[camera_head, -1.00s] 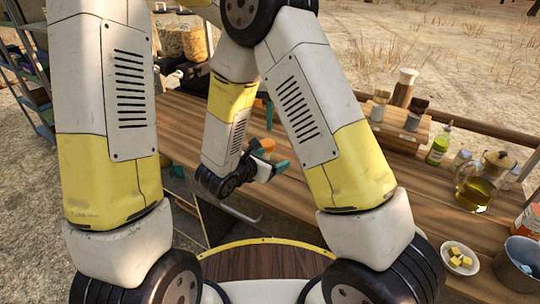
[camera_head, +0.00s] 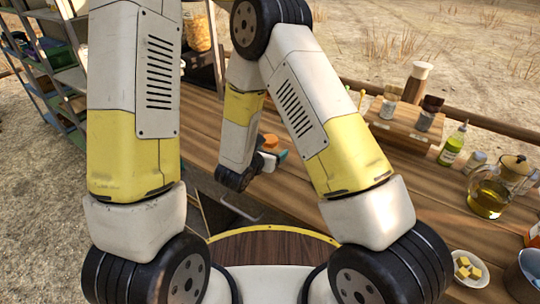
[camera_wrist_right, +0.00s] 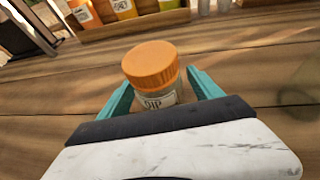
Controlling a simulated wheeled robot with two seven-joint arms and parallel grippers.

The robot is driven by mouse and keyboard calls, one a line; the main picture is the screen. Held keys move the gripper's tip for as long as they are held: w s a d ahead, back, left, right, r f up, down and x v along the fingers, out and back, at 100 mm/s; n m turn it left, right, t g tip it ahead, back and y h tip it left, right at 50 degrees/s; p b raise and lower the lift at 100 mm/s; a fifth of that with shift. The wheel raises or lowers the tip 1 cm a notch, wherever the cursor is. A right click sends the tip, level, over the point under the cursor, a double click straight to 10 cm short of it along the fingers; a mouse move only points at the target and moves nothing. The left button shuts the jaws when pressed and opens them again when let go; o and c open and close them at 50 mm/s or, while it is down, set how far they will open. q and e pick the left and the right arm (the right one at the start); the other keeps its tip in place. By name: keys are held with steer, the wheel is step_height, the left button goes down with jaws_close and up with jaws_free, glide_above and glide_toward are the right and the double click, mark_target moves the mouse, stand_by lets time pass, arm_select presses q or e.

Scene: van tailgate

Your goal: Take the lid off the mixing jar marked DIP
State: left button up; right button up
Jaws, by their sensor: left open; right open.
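The mixing jar (camera_wrist_right: 155,99) has a wide orange lid (camera_wrist_right: 150,66) on it and a pale label reading DIP. It stands on the wooden tabletop. In the right wrist view my right gripper (camera_wrist_right: 162,94) is open, with a teal finger on either side of the jar, below the lid. Whether the fingers touch it cannot be told. In the head view the orange lid (camera_head: 270,141) shows small beside my right gripper (camera_head: 271,150), which hides most of the jar. I cannot make out my left gripper; only its upper arm shows at the left.
A wooden rack of jars (camera_head: 405,118), a green bottle (camera_head: 452,147) and a glass oil jug (camera_head: 488,195) stand to the right. A white bowl of yellow cubes (camera_head: 467,268) is near the front right. Shelving (camera_head: 70,75) stands at left. Bare tabletop surrounds the jar.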

steer(key=shift+x, duration=0.85)
jaws_close()
